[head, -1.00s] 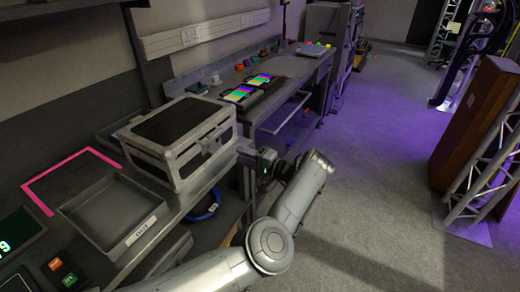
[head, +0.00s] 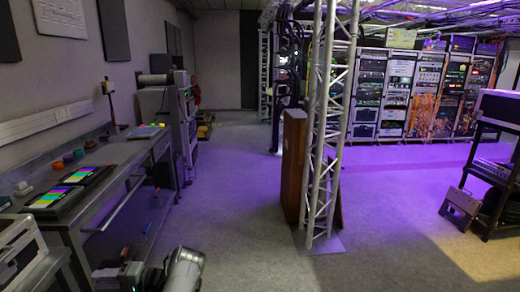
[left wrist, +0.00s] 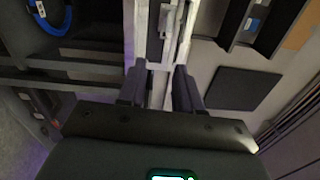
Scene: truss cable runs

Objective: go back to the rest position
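My left gripper (head: 106,273) shows at the bottom left of the head view, in front of the bench, with my grey arm link beside it. In the left wrist view its two dark fingers (left wrist: 158,88) stand apart with nothing clearly held between them. Behind the gap is a pale metal edge, which I cannot place for certain. My right gripper is in neither current view.
A silver case (head: 20,250) is close at lower left. A truss tower (head: 325,130) stands mid-floor by a brown panel (head: 294,165). Open carpet (head: 240,220) lies between.

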